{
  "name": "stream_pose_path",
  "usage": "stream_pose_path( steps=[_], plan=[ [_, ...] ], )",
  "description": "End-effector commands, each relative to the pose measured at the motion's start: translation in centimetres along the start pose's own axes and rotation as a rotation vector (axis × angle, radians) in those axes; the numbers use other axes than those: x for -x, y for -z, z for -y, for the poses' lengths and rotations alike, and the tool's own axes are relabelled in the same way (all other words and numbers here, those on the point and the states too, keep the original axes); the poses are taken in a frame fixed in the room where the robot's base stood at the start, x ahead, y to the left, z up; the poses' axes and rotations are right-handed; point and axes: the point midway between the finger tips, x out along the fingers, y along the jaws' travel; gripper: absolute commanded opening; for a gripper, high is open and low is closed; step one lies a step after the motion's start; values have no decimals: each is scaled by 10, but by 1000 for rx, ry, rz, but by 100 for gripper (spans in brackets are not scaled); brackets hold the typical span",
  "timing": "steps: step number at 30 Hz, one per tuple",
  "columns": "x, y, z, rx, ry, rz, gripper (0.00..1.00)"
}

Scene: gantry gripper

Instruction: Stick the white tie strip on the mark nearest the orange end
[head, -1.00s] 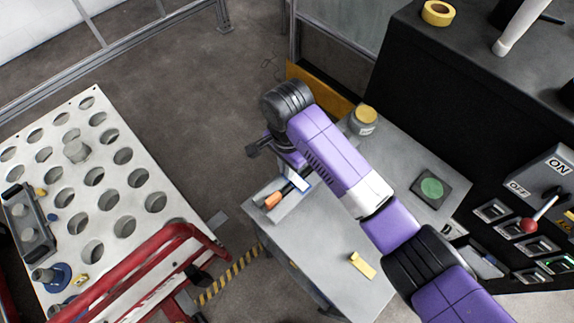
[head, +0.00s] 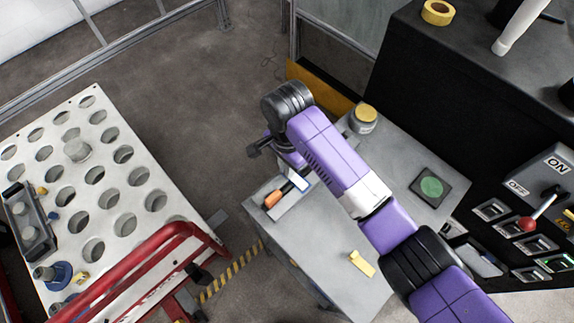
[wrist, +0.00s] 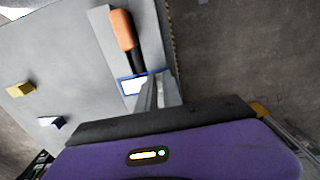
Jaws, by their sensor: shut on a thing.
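A tool-like piece with an orange end (wrist: 122,30) and a black shaft (wrist: 137,62) lies on a pale grey plate (wrist: 103,40); the orange end also shows in the head view (head: 272,200). A white, blue-edged piece (wrist: 132,85), seemingly the white tie strip, is at my fingertips, beside the black shaft's end. It also shows in the head view (head: 303,182). My gripper (wrist: 158,82) is shut on it, low over the plate. The fingers hide part of it. I cannot make out separate marks, nor whether the strip touches the shaft.
The grey table (head: 325,245) holds a yellow block (head: 362,263), a jar with a yellow lid (head: 364,117) and a dark pad with a green disc (head: 431,187). A red rail (head: 150,245) and a white plate with holes (head: 110,178) stand left. A black switch console (head: 430,70) stands right.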

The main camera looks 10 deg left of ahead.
Motion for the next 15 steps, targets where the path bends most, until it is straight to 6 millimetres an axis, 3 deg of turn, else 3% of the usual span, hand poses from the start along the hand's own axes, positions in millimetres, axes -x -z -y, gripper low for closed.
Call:
stream_pose_path(
  steps=[5,6,9,15],
  plan=[
    [-1,0,0,0,-1,0,0],
    [-1,0,0,0,-1,1,14],
    [-1,0,0,0,-1,1,33],
    [-1,0,0,0,-1,0,35]
  ],
)
